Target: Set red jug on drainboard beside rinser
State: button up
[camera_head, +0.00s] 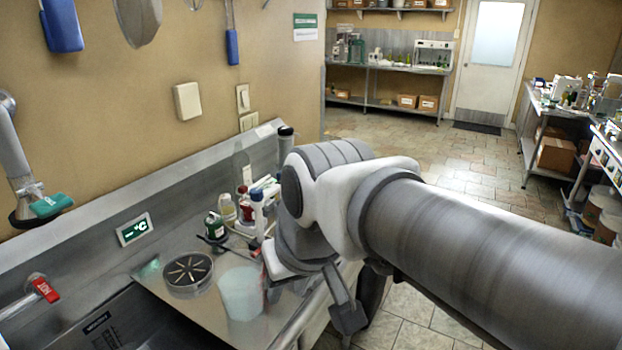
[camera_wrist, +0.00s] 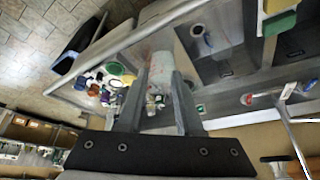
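The round slotted rinser (camera_head: 187,271) is set in the metal drainboard (camera_head: 165,300) beside the sink (camera_head: 100,325). A pale translucent container (camera_head: 240,293) stands right of the rinser. I cannot make out a clearly red jug; only a small reddish patch shows beside the container, partly behind my arm. My gripper is largely hidden behind my wrist in the head view. In the wrist view my gripper (camera_wrist: 160,85) has its two fingers apart, with a pale cylindrical thing (camera_wrist: 161,72) in the gap. I cannot tell whether they touch it.
Small bottles (camera_head: 245,210) stand along the counter behind the drainboard. A tap with a red handle (camera_head: 44,289) and a hanging sprayer (camera_head: 42,206) are at the left. Tiled floor (camera_head: 440,180) lies open beyond my arm.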

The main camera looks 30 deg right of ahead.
jog(key=shift+s+f+t, duration=0.15)
jog(key=shift+s+f, duration=0.2)
jog(key=shift+s, duration=0.45)
jog(key=shift+s+f+t, duration=0.15)
jog(key=shift+s+f, duration=0.15)
jog(key=shift+s, duration=0.45)
